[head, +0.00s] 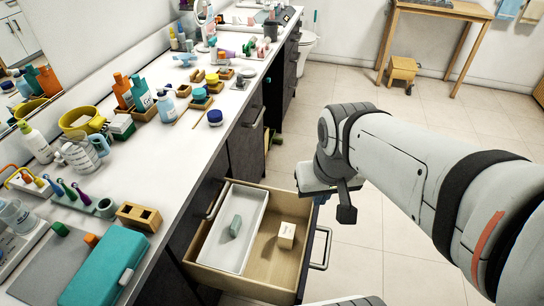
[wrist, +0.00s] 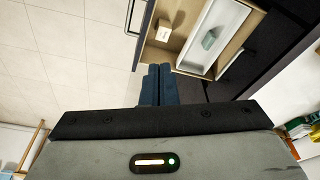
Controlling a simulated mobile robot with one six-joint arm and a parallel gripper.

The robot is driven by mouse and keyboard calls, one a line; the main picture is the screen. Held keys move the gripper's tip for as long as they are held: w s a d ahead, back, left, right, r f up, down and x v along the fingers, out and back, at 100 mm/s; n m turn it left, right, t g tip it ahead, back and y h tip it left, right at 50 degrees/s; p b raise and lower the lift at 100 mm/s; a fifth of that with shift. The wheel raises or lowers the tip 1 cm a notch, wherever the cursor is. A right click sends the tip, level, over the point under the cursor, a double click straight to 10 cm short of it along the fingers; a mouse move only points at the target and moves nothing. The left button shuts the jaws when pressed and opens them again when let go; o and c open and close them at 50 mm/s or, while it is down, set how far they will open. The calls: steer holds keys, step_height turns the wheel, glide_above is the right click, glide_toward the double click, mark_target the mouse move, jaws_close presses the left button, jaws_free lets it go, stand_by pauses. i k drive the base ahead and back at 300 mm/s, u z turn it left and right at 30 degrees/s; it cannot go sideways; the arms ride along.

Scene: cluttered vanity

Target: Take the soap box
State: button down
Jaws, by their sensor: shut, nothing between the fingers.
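A small cream box with dark print (head: 286,235), which looks like the soap box, sits on the bare wooden floor of an open drawer (head: 262,272). It also shows in the wrist view (wrist: 164,30). A green block (head: 235,226) lies to its left in a white tray (head: 214,257) inside the drawer; the wrist view shows this block too (wrist: 209,39). My gripper (head: 346,214) is beyond and to the right of the drawer, above the floor, apart from the box. In the wrist view its blue fingers (wrist: 159,68) are together and empty.
The drawer's front carries a bar handle (head: 322,248) on the right. The counter is crowded with bottles, a yellow bowl (head: 82,120) and a teal case (head: 104,268). The tiled floor right of the drawer is open; a wooden stool (head: 402,72) stands far back.

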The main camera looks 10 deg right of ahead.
mark_target(287, 233)
steer(key=u, duration=1.85)
steer(key=k, duration=1.15)
steer(key=z, duration=1.1)
steer(key=i, duration=1)
